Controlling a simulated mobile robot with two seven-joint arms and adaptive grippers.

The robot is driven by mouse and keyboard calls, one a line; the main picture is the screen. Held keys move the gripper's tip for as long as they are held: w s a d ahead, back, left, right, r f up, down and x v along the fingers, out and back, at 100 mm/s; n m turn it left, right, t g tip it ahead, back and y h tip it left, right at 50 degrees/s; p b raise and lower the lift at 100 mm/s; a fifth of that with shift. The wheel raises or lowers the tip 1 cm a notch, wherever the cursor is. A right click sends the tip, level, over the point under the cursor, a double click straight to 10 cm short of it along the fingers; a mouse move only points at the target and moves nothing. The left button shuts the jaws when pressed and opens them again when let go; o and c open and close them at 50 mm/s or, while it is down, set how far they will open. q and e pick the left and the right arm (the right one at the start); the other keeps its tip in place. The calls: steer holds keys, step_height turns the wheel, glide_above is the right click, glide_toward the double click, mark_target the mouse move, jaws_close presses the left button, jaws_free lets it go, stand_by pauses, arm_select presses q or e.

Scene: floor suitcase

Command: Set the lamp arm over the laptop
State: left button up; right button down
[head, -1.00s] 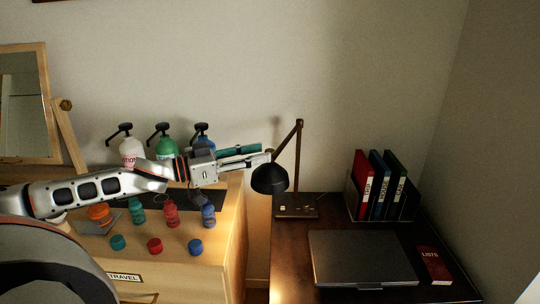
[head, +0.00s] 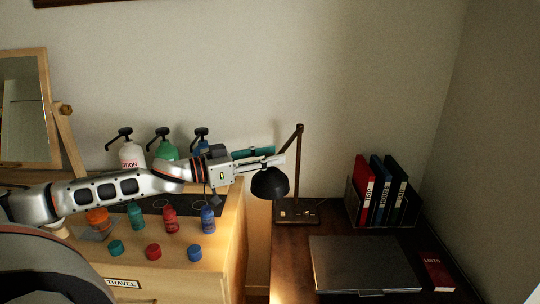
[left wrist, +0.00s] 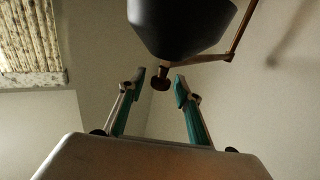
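The desk lamp has a black shade (head: 270,184) on a thin bronze arm (head: 298,155), rising from a dark base (head: 297,211) at the back of the dark desk. The shade hangs left of the base, away from the closed grey laptop (head: 366,264). My left gripper (head: 278,160) is just above the shade in the head view. In the left wrist view its teal-lined fingers (left wrist: 160,84) are apart, with a small bronze knob (left wrist: 161,77) of the lamp showing in the gap. Whether they touch it I cannot tell. My right gripper is not in view.
Red, blue and dark binders (head: 384,190) stand in a holder behind the laptop. A red lists book (head: 435,270) lies to its right. On the wooden dresser (head: 220,265) at left are pump bottles, small bottles and several loose caps. A mirror (head: 25,105) stands far left.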

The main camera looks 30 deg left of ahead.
arm_select(q)
steer(key=shift+w, duration=0.1)
steer(key=shift+c, duration=0.3)
jaws_close()
steer(key=shift+d, duration=0.15)
